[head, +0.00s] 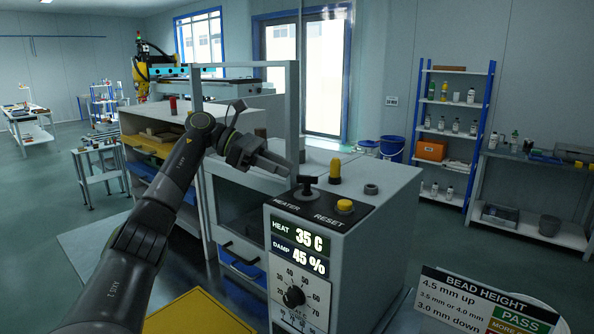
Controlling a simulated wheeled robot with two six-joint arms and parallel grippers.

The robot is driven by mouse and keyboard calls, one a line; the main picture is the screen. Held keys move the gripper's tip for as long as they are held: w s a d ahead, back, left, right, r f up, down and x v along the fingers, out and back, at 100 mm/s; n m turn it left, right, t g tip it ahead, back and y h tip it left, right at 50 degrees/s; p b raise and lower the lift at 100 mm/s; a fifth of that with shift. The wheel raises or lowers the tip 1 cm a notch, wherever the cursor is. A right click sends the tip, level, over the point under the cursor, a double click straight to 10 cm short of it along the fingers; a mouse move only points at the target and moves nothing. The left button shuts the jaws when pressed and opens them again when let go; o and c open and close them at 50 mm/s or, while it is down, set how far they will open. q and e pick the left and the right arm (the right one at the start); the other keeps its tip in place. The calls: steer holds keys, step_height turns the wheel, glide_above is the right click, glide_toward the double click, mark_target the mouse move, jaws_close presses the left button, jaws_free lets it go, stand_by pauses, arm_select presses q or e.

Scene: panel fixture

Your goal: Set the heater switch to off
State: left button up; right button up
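The heater switch (307,186) is a black lever with a wide cap on a round base. It stands on the sloping black top strip of a grey control box (375,210), above the printed word HEATER. My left gripper (287,168) is just left of and slightly above the switch, its fingers pointing at it. A small gap seems to show between fingertips and switch; contact cannot be told for sure. Whether the fingers are apart is too small to tell. The lever's position marks are not readable. My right gripper is not in view.
A yellow RESET button (345,206) sits right of the switch. A yellow-capped post (335,170) and a dark round fitting (371,189) stand behind. The display (299,246) reads HEAT 35 C, DAMP 45 %, above a dial (293,297). A grey frame (291,110) rises behind my gripper.

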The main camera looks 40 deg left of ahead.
mark_target(307, 185)
arm_select(q)
steer(key=shift+p+x, duration=0.45)
steer(key=shift+x, duration=1.75)
steer(key=shift+c, duration=0.2)
jaws_close()
